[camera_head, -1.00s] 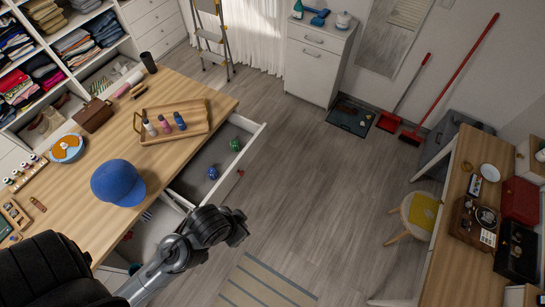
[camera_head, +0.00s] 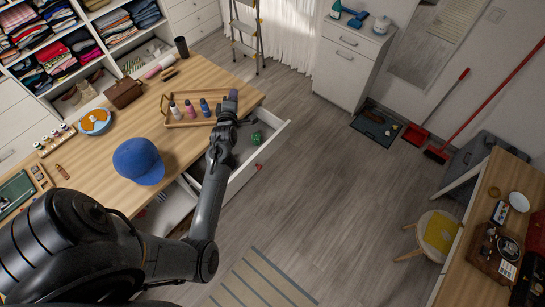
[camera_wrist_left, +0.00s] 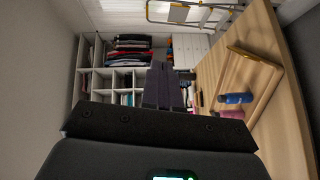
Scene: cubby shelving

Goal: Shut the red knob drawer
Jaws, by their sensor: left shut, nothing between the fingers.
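The drawer with the red knob (camera_head: 258,167) stands open, pulled out from the right side of the wooden table (camera_head: 205,75). Its white front panel (camera_head: 270,149) runs diagonally. My left gripper (camera_head: 231,98) is over the table's edge beside the tray, above the inner end of the drawer and apart from the knob. Its fingers (camera_wrist_left: 161,85) are shut and empty in the left wrist view. My right gripper is not in view.
A wooden tray (camera_head: 175,122) with small bottles stands close beside the left gripper. A blue cap (camera_head: 138,161) lies on the table near my forearm. Another open compartment (camera_head: 168,211) shows below the table. The floor (camera_head: 330,190) right of the drawer is clear.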

